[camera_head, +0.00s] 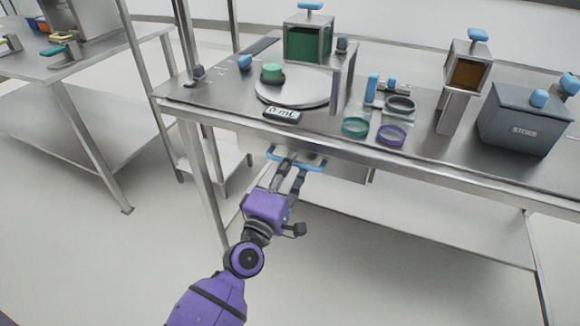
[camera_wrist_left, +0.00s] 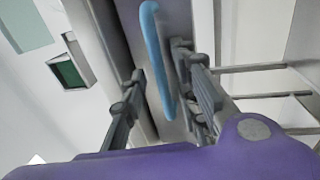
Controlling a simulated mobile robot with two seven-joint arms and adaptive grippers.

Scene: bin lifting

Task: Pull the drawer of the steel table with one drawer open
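The steel table (camera_head: 420,165) has one drawer (camera_head: 350,168) under its top, with a blue bar handle (camera_head: 312,164) on the front. Whether the drawer stands slightly out is hard to tell. My left gripper (camera_head: 288,166) is at the handle, reaching up from below in the head view. In the left wrist view, the blue handle (camera_wrist_left: 157,60) lies between the two spread fingers of my left gripper (camera_wrist_left: 158,85). The fingers look apart, with no clear grip on the handle. My right gripper is not in view.
On the tabletop stand a round plate scale (camera_head: 300,92) with a green-topped weight, two glass dishes, hoppers and a grey lidded box (camera_head: 525,120). A lower shelf (camera_head: 440,220) runs beneath. Another table (camera_head: 70,65) is at the left. The floor in front is clear.

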